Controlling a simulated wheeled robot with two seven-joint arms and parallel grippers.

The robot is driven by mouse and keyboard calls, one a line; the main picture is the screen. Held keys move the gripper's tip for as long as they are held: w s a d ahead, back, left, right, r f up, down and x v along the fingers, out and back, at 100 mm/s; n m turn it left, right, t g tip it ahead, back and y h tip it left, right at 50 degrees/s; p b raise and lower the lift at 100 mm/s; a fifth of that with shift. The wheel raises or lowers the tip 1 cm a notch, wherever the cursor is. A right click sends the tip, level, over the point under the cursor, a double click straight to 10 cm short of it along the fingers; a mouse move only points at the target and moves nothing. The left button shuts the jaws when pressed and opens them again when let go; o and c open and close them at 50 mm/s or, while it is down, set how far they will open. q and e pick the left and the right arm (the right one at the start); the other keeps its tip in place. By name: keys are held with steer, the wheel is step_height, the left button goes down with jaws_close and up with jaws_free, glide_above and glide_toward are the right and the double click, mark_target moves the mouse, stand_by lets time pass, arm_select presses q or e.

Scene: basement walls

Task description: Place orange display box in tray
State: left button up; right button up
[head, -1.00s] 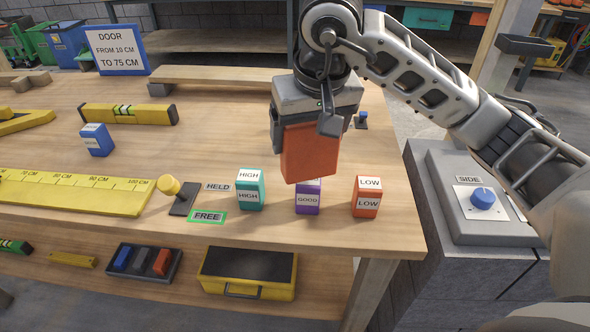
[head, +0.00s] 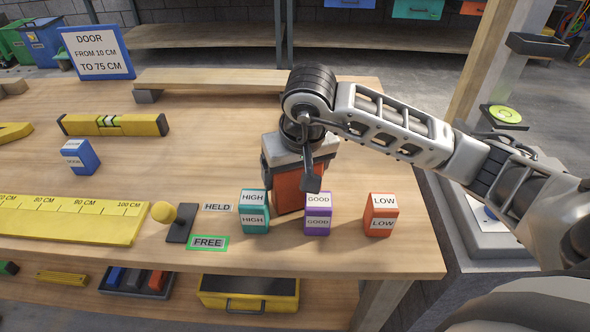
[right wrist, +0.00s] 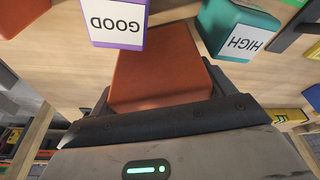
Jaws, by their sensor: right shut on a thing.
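My right gripper (head: 292,178) points down over the bench and is shut on a plain orange box (head: 290,193). The box is upright, just behind the teal HIGH box (head: 254,211) and the purple GOOD box (head: 318,213). I cannot tell whether its underside touches the bench. In the right wrist view the orange box (right wrist: 158,65) sits in the jaws, with the GOOD and HIGH boxes close by. A second orange box, labelled LOW (head: 380,214), stands to the right. A dark tray (head: 160,293) with blue and orange pieces lies on the lower shelf. My left gripper is out of view.
A yellow-knobbed lever (head: 180,224) stands left of the HIGH box, near HELD and FREE labels. A yellow ruler (head: 70,221), a blue box (head: 80,157) and a spirit level (head: 112,124) lie further left. The bench behind the held box is mostly clear.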

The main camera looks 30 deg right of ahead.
steer(key=shift+f, duration=0.2)
steer(key=o, duration=0.8)
